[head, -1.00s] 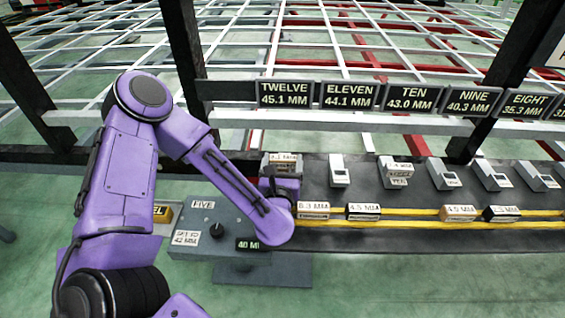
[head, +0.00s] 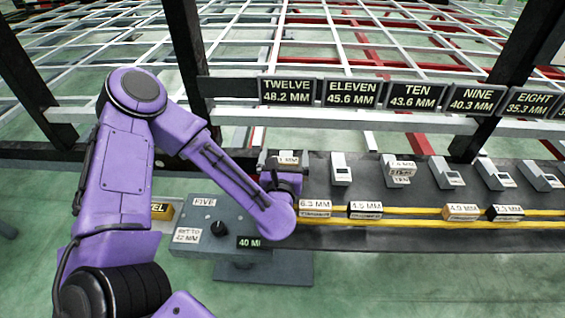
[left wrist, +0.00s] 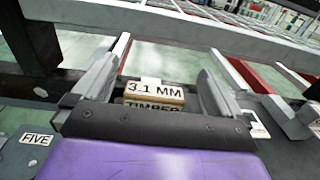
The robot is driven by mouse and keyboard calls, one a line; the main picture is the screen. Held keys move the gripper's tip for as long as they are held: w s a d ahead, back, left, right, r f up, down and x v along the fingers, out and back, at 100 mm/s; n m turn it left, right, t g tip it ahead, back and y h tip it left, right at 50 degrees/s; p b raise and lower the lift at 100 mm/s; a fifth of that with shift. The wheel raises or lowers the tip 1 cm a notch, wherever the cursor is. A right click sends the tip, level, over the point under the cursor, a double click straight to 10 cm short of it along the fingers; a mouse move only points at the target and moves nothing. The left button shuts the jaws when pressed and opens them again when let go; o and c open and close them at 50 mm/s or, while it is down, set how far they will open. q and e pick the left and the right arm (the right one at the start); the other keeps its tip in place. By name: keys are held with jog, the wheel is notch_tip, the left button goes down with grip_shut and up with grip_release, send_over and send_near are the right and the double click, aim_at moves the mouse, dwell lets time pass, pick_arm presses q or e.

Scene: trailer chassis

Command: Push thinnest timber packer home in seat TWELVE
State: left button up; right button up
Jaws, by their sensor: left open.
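A timber packer (left wrist: 153,92) labelled 3.1 MM sits at the seat below the TWELVE sign (head: 287,92), which reads 48.2 MM. In the head view only its top (head: 288,159) shows behind my left gripper. My left gripper (left wrist: 166,62) is open, with one finger on each side of the packer and visible gaps between. In the head view the gripper (head: 284,175) is at the seat, partly hidden by its own wrist. Whether the packer is fully down in the seat is hidden. My right gripper is not in view.
Packers marked 6.3 MM (head: 315,209), 4.5 MM (head: 365,210) and others stand along the yellow lines. A seat (head: 341,170) lies below ELEVEN; TEN's seat holds a labelled packer (head: 402,167). A grey box marked FIVE (head: 210,222) stands left of the gripper. A white rail runs behind.

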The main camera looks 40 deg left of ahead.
pick_arm(q)
jog(key=s+d+r+p, duration=0.7)
jog(key=s+r+p, duration=0.3)
jog(key=s+p, duration=0.2)
jog(key=shift+d+r+p, duration=0.15)
jog(key=shift+r+p, duration=0.2)
jog(key=shift+p, duration=0.85)
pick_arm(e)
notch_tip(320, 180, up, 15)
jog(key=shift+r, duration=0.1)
